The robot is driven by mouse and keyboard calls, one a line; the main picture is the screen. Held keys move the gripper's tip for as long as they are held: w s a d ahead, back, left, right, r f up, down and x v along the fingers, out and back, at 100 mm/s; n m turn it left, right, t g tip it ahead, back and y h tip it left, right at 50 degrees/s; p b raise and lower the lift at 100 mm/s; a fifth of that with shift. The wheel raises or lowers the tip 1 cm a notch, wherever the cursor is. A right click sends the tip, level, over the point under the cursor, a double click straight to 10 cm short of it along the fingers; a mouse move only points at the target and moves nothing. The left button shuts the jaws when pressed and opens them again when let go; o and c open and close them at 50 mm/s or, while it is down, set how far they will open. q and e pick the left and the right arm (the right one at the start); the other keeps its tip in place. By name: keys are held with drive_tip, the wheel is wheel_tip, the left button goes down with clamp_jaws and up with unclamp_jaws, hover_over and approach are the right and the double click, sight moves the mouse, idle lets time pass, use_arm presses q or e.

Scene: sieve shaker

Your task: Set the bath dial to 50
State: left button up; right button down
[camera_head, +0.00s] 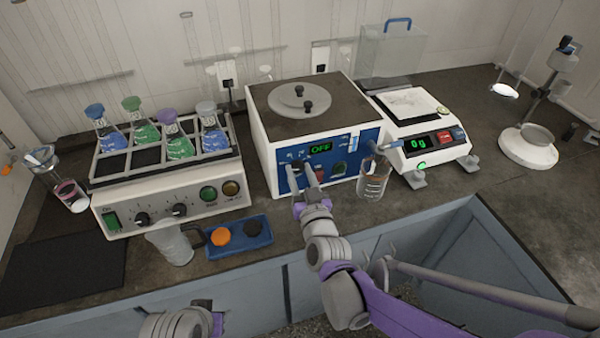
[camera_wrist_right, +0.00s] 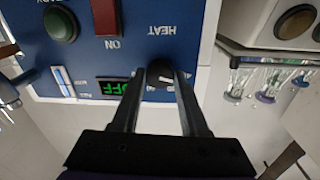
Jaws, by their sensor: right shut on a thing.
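The water bath is a white box with a dark top, a round lid and a blue front panel (camera_head: 343,163). Its green display (camera_head: 320,148) reads OFF; it also shows upside down in the wrist view (camera_wrist_right: 113,87). The black bath dial (camera_wrist_right: 161,72) is by the HEAT label in the wrist view, between the fingers of my right gripper (camera_wrist_right: 159,84). The right gripper is shut on the dial. In the head view the right gripper (camera_head: 303,174) reaches the panel's left side and largely covers the dial. My left gripper is not clearly in view.
A flask rack unit (camera_head: 167,212) stands left of the bath, and a balance (camera_head: 436,145) reading 0 g stands right. A glass beaker (camera_head: 373,183) is close in front of the panel's right side. A blue tray (camera_head: 238,240) and a clear jug (camera_head: 172,246) are near the front edge.

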drive_tip(key=shift+m, duration=0.4)
drive_tip(key=m, duration=0.4)
drive_tip(key=shift+d+m+g, duration=0.1)
drive_tip(key=shift+m+g, duration=0.2)
drive_tip(key=shift+m, duration=2)
drive_tip(key=shift+c, duration=2.1)
unclamp_jaws()
drive_tip(key=shift+r, duration=0.1)
drive_tip(key=v, duration=1)
drive_tip(key=shift+s+p, duration=0.35)
drive_tip(key=shift+p, duration=0.1)
